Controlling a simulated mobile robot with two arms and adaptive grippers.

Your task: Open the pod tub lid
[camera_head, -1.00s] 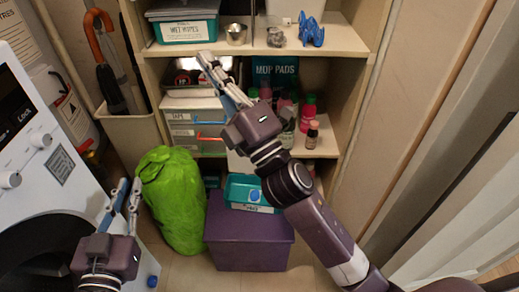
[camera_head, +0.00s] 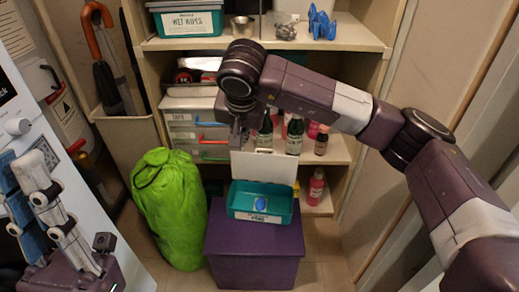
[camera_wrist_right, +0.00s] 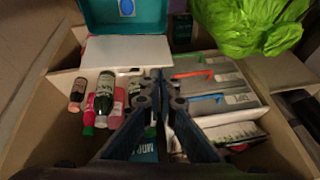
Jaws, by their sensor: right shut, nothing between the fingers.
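The pod tub (camera_head: 258,216) is a small teal tub with a white front label and a blue oval inside. It sits on a purple box. Its white lid (camera_head: 265,165) stands raised at the back, leaving the tub open. In the right wrist view the tub (camera_wrist_right: 150,14) is at the top, with the lid (camera_wrist_right: 125,52) below it. My right gripper (camera_wrist_right: 157,74) is shut and empty beside the lid's edge; contact is unclear. In the head view its fingers are mostly hidden under my wrist. My left gripper (camera_head: 22,162) is open and empty at far left, by the white machine.
The purple box (camera_head: 255,262) stands on the floor, with a green bag (camera_head: 170,205) to its left. Behind are shelves (camera_head: 330,150) with bottles, grey drawers (camera_head: 195,130) and a wet wipes tub (camera_head: 187,20). The white machine (camera_head: 90,190) borders the left.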

